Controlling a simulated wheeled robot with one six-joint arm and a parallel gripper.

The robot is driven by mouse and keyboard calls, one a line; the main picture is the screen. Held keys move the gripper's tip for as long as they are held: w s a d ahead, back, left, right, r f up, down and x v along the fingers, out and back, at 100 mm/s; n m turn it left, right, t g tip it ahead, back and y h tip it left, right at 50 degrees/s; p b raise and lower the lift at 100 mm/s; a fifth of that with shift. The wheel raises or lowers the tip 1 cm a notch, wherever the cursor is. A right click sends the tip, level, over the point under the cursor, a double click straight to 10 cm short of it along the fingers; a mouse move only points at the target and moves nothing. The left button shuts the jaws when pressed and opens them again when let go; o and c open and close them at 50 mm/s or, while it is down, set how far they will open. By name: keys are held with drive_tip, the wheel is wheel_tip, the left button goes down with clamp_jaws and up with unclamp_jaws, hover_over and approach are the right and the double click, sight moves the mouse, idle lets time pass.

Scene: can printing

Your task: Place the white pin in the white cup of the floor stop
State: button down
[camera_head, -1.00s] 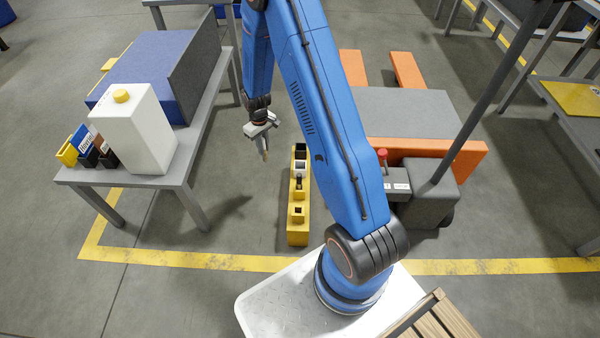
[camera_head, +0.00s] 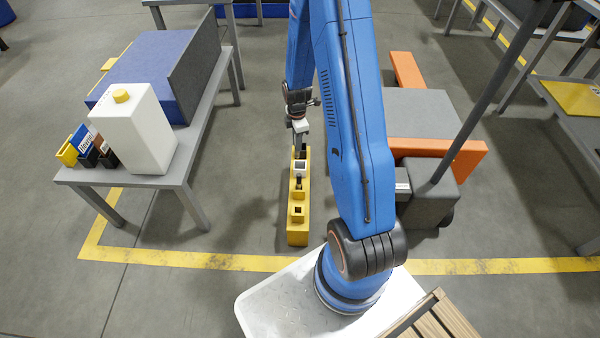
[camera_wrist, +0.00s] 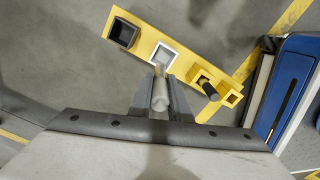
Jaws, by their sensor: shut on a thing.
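The yellow floor stop (camera_head: 297,236) lies on the floor in the head view; it also shows in the wrist view (camera_wrist: 187,64). Its white cup (camera_wrist: 164,55) is square and looks empty, between a black cup (camera_wrist: 123,33) and a yellow cup holding a black pin (camera_wrist: 209,89). My gripper (camera_wrist: 160,97) is shut on a pale pin (camera_wrist: 159,92). In the wrist view the pin's tip appears just below the white cup's near edge; its height above the cup is unclear. In the head view my gripper (camera_head: 299,136) is over the stop's far end, just beyond the white cup (camera_head: 300,169).
A grey table (camera_head: 205,105) with a white canister (camera_head: 134,130) and blue box stands left. An orange pallet truck (camera_head: 468,160) stands right. Floor left of the stop is clear. In the wrist view a blue thing (camera_wrist: 292,88) is at the right.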

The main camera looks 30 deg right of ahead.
drive_tip(key=shift+s+d+r+n, duration=0.1)
drive_tip(key=shift+s+d+n, duration=0.25)
drive_tip(key=shift+s+n, duration=0.05)
drive_tip(key=shift+f, duration=4.95)
drive_tip(key=c, duration=1.6)
unclamp_jaws()
drive_tip(key=shift+f, duration=0.15)
drive_tip(key=shift+c, duration=0.2)
